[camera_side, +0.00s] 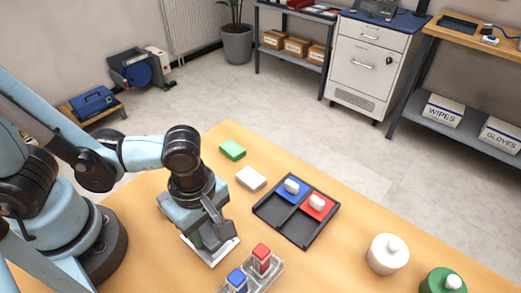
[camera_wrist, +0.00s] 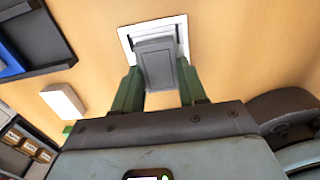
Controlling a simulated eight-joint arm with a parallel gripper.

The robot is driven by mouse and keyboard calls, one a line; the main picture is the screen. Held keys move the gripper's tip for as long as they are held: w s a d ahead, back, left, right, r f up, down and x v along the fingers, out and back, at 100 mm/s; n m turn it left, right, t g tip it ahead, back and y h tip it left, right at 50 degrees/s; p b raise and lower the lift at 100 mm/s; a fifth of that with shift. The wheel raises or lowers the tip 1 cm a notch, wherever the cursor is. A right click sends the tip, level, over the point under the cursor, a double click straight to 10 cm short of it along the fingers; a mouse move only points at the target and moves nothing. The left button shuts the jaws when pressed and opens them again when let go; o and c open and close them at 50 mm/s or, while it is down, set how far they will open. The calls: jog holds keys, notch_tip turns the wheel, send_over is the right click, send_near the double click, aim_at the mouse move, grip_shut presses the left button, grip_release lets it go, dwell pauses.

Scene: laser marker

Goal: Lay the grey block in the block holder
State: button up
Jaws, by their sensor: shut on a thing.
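My gripper (camera_wrist: 161,80) is shut on the grey block (camera_wrist: 158,62), which sits between its two green fingers in the wrist view. The block holder, a white square frame (camera_wrist: 124,36), lies just beyond the block and is partly covered by it. In the side view my gripper (camera_side: 214,236) points down near the table's front, and the white holder (camera_side: 226,251) shows under it. The fingers hide much of the block there. I cannot tell whether the block touches the holder.
A black tray (camera_side: 294,228) with blue and red compartments stands to the right. A white block (camera_side: 251,178) and a green block (camera_side: 232,149) lie behind. A clear rack (camera_side: 273,275) with red and blue pieces is close at front right. White (camera_side: 387,255) and green (camera_side: 442,283) jars stand farther right.

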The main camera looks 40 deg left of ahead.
jog(key=o, duration=1.1)
jog(key=shift+r, duration=0.15)
jog(key=shift+r, duration=5.9)
jog(key=w+a+m+t, duration=0.2)
jog(key=w+a+m, duration=0.1)
jog(key=a+m, duration=0.2)
jog(key=w+a+m+t, duration=0.2)
jog(key=w+a+m, duration=0.2)
jog(key=m, duration=0.3)
jog(key=w+a+m+t, duration=0.3)
jog(key=w+a+m, duration=0.1)
jog(key=a+m, duration=0.2)
jog(key=shift+r, duration=0.4)
